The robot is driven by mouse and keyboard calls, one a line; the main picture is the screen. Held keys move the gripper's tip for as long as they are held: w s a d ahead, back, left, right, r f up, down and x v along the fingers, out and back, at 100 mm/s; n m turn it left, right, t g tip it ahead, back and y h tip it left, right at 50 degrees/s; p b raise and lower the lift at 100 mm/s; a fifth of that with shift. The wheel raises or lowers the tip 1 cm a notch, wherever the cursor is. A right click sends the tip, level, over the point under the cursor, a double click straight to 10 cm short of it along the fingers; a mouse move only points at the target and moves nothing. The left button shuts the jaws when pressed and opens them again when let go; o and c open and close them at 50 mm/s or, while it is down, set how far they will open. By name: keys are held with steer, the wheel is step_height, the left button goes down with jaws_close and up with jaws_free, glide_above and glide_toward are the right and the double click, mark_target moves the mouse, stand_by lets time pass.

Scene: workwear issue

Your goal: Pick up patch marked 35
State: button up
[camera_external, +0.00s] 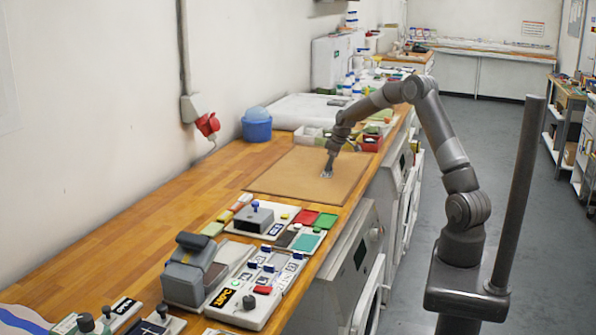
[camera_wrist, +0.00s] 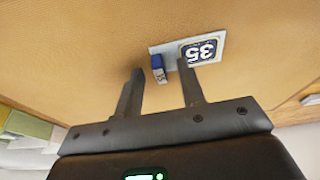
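The patch marked 35 (camera_wrist: 203,50) lies on a brown mat (camera_wrist: 70,50). Its dark-bordered number reads upside down in the wrist view. It has a pale plate with a small upright blue tab (camera_wrist: 157,63) at its left end. In the external view the patch (camera_external: 326,175) is a small pale spot under the gripper. My gripper (camera_wrist: 160,70) is open, its two dark fingers apart and pointing at the mat. In the wrist view the blue tab appears between the fingertips. I cannot tell whether the fingers straddle it. My gripper also shows low over the mat in the external view (camera_external: 328,168).
In front of the mat (camera_external: 280,180) stand a grey device (camera_external: 190,275), panels with blue-tabbed pieces (camera_external: 255,290), and red and green patches (camera_external: 326,220). Behind it are a blue bucket (camera_external: 257,128) and trays (camera_external: 310,136). The mat around the patch is clear.

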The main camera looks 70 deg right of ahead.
steer(key=shift+c, duration=0.3)
jaws_close()
steer(key=shift+r, duration=0.1)
